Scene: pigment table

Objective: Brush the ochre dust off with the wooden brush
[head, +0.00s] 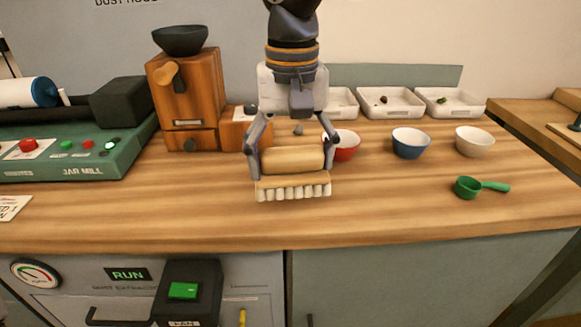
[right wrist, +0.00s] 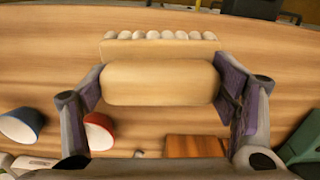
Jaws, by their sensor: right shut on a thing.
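The wooden brush (head: 292,182) has a pale rounded handle and a row of white bristle tufts along its lower edge. My right gripper (head: 291,163) is shut on the brush handle, with one finger at each end. The brush is over the front middle of the table (head: 400,215), bristles downward; I cannot tell whether they touch the wood. In the right wrist view the brush (right wrist: 160,83) lies across between the two fingers of the gripper (right wrist: 162,95). I see no clear ochre dust on the table. My left gripper is not in view.
A wooden grinder (head: 187,95) and a green jar mill (head: 75,150) stand at left. Red (head: 346,146), blue (head: 410,143) and white (head: 474,142) bowls and a green scoop (head: 468,187) are at right. White trays (head: 390,103) line the back. The front strip of table is clear.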

